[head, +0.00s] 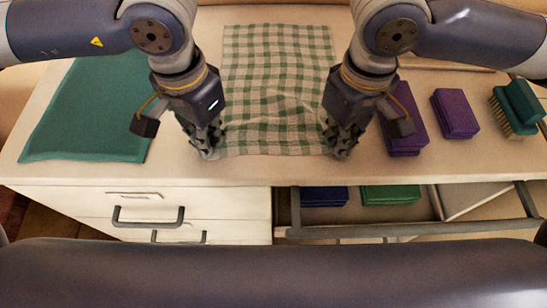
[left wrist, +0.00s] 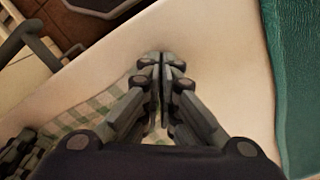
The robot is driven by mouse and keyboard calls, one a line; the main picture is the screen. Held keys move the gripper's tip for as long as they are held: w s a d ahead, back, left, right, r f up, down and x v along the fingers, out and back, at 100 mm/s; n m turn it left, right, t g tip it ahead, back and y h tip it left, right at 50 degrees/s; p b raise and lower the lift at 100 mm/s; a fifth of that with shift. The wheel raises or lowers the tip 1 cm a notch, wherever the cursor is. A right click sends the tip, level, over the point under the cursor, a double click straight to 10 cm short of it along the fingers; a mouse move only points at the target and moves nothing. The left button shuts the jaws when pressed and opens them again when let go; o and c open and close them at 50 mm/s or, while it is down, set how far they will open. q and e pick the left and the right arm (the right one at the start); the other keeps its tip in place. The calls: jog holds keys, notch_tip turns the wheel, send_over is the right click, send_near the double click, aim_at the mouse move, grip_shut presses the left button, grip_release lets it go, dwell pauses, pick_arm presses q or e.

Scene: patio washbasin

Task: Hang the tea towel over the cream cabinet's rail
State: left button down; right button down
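The green-and-white checked tea towel (head: 275,75) lies on the cream cabinet top (head: 185,170), slightly creased toward the near edge. My left gripper (head: 212,150) is at its near left corner; in the left wrist view its fingertips (left wrist: 160,62) are together at the towel's edge (left wrist: 100,105), apparently pinching it. My right gripper (head: 340,150) is at the near right corner, fingers low at the cloth; its grip is hidden. The dark grey rail (head: 400,230) runs along the cabinet's front, to the right of the drawers, below the top's near edge.
A teal cloth (head: 95,110) lies left of the towel. Purple blocks (head: 405,125), another purple block (head: 455,113) and a teal-backed brush (head: 517,105) stand to the right. Blue (head: 324,196) and green (head: 390,194) items sit below the top behind the rail. Drawer handles (head: 148,222) project at left.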

dwell(0.4)
